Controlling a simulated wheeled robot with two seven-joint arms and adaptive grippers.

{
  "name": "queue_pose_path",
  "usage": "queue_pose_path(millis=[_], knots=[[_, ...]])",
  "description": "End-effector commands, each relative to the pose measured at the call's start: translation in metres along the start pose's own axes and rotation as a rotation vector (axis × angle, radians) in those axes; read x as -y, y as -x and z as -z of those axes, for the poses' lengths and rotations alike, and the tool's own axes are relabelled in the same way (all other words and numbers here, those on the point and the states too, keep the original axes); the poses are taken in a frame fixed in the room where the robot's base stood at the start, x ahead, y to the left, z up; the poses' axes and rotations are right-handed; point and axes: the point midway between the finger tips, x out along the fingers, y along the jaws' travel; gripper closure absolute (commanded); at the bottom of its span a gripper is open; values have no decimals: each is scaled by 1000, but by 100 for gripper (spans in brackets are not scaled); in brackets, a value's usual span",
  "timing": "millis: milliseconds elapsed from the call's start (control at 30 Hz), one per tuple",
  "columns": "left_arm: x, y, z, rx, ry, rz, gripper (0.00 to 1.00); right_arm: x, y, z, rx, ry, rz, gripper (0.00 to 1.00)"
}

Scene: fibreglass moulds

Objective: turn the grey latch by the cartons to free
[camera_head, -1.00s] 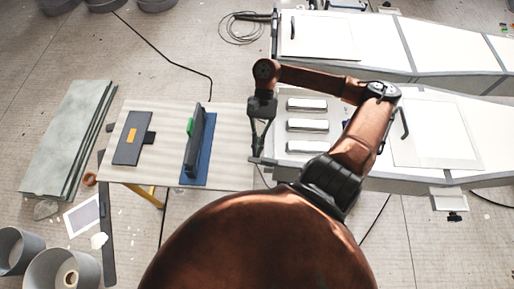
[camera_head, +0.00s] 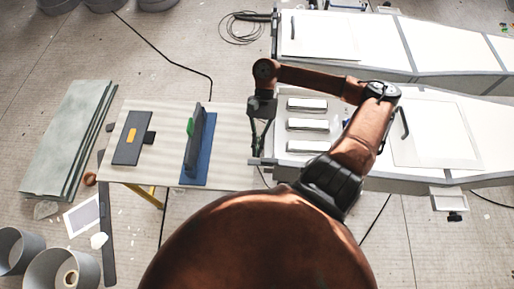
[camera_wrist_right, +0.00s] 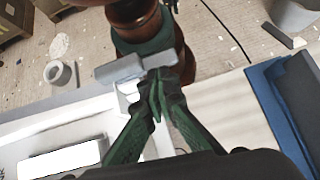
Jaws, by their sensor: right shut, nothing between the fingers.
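A light grey latch bar (camera_wrist_right: 120,69) lies across the wrist view, just past the fingertips. In the head view a small grey fitting (camera_head: 262,161) at the near left corner of the white mould looks like the same latch, but it is small and partly covered. My right gripper (camera_head: 257,148) points down beside that corner. In the wrist view its green fingers (camera_wrist_right: 157,100) are together and empty, with their tips at or very near the bar. Contact cannot be told. Brown carton-like boxes (camera_wrist_right: 18,20) show at the upper left of the wrist view. My left gripper is not seen.
Three white-topped blocks (camera_head: 306,125) sit on the mould right of the gripper. A pale table (camera_head: 160,175) at left bears a blue board with an upright dark plate (camera_head: 196,145) and a green part. A second mould (camera_head: 340,60) lies behind. Buckets (camera_head: 62,270) stand front left.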

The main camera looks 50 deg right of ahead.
Motion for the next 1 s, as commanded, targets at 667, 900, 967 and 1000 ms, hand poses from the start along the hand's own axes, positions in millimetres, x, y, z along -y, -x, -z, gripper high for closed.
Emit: queue_pose_path(millis=[667,900,967,1000], knots=[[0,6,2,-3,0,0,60,-16,2,1,0,-1,-1,100],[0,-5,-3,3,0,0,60,-13,10,14,-3,2,-3,100],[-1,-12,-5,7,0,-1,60,-11,15,22,-3,5,-5,100],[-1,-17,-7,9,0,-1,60,-10,20,28,-2,6,-8,100]])
